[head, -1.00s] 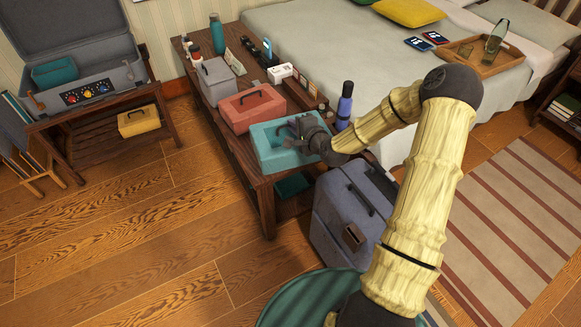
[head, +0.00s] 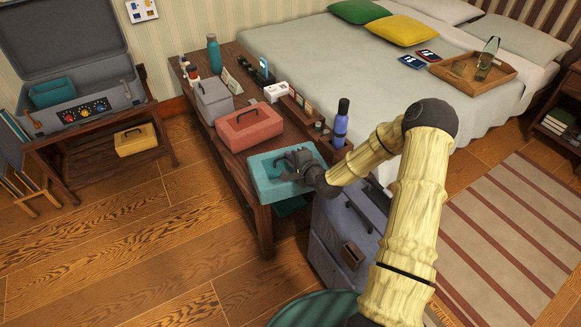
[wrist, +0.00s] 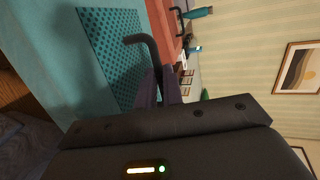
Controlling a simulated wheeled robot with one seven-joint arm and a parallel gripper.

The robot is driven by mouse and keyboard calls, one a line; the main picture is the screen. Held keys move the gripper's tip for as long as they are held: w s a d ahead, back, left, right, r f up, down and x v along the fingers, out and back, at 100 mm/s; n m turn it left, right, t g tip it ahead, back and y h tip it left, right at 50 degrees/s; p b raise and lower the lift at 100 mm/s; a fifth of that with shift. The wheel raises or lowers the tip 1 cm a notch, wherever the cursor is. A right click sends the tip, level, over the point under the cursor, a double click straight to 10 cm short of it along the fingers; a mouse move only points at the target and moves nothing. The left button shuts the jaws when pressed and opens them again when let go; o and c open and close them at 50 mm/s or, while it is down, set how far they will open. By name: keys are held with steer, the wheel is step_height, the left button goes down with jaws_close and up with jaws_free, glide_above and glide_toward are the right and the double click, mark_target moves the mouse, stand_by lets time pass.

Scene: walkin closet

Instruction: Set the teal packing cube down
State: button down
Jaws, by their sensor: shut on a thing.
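The teal packing cube (head: 262,187) is at the near end of the dark wooden bench (head: 262,222), in front of the coral cube (head: 250,128). My gripper (head: 293,168) is over its top and shut on its dark handle. In the wrist view the teal cube (wrist: 60,80) fills the left, with its mesh top (wrist: 105,45) and the handle (wrist: 146,52) running down to the fingers. My gripper hides part of the top. I cannot tell whether the cube's underside touches the bench.
A grey cube (head: 212,101) and a teal bottle (head: 214,54) stand farther back on the bench. A blue bottle (head: 341,124) stands close to the right of my gripper. A blue-grey suitcase (head: 340,238) stands on the floor beside the bench's near end.

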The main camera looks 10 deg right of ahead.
steer(key=shift+f+b, duration=0.35)
steer(key=shift+f, duration=1.5)
steer(key=c, duration=2)
jaws_free()
steer(key=shift+f, duration=0.15)
steer(key=o, duration=0.5)
steer(key=shift+c, duration=0.2)
steer(key=shift+s+d+r, duration=0.1)
steer(key=shift+r, duration=0.1)
steer(key=p+v, duration=0.1)
steer(key=v, duration=1)
steer(key=shift+s, duration=0.35)
